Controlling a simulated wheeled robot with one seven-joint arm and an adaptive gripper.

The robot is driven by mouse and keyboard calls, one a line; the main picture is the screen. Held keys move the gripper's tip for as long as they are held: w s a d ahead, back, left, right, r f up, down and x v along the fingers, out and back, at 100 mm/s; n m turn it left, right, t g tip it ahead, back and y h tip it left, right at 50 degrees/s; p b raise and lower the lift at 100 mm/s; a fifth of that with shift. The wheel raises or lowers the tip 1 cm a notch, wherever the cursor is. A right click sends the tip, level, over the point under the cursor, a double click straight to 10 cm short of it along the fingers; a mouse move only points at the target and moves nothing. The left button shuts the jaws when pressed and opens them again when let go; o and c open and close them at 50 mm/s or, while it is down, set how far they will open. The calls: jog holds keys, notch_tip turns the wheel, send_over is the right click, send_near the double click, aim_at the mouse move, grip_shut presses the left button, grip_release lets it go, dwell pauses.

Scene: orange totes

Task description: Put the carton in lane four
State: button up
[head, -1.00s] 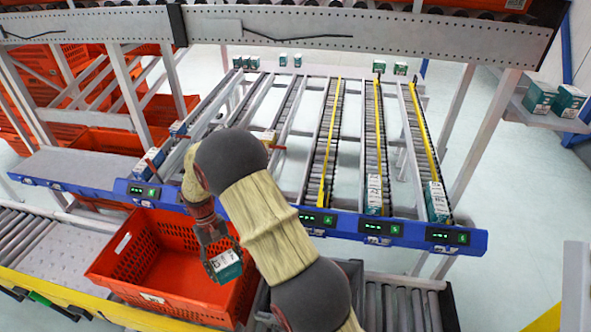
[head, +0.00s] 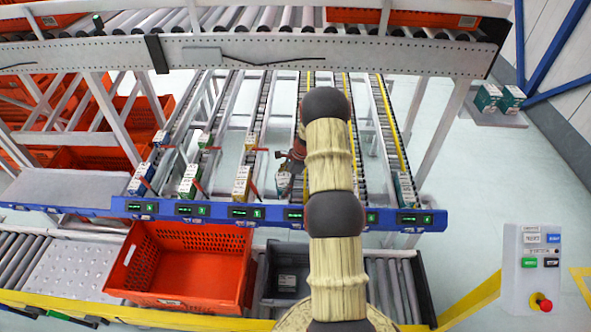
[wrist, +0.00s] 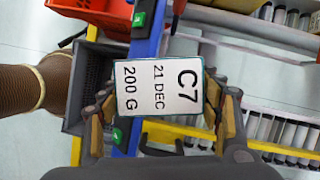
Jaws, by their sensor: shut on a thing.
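My gripper (wrist: 165,112) is shut on a carton (wrist: 160,85) with a white label reading C7, 21 DEC, 200 G in the wrist view. In the head view my gripper (head: 297,153) and the carton (head: 283,181) are over the front of the rack, close to the fourth display from the left (head: 295,215). My arm hides part of the lanes there. I cannot tell whether the carton touches the lane's rollers.
Cartons stand at the front of the left lanes, a yellow-and-white one (head: 241,183) nearest mine. A blue front rail (head: 265,213) crosses below. An orange tote (head: 190,300) and a dark tote (head: 265,298) stand in front. A control box (head: 531,270) is at right.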

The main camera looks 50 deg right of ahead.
jog(key=s+d+r+m+p, duration=0.1)
jog(key=s+d+m, duration=0.15)
jog(key=d, duration=0.35)
jog(key=shift+t+h, duration=0.4)
jog(key=shift+w+a+f+b, duration=0.15)
jog(key=shift+f+b, duration=0.85)
jog(key=shift+f, duration=0.9)
jog(key=shift+a+f+b, duration=0.1)
jog(key=shift+f+b, duration=0.9)
jog(key=shift+f, duration=0.9)
jog(key=o, duration=1.4)
jog(key=v, duration=1.2)
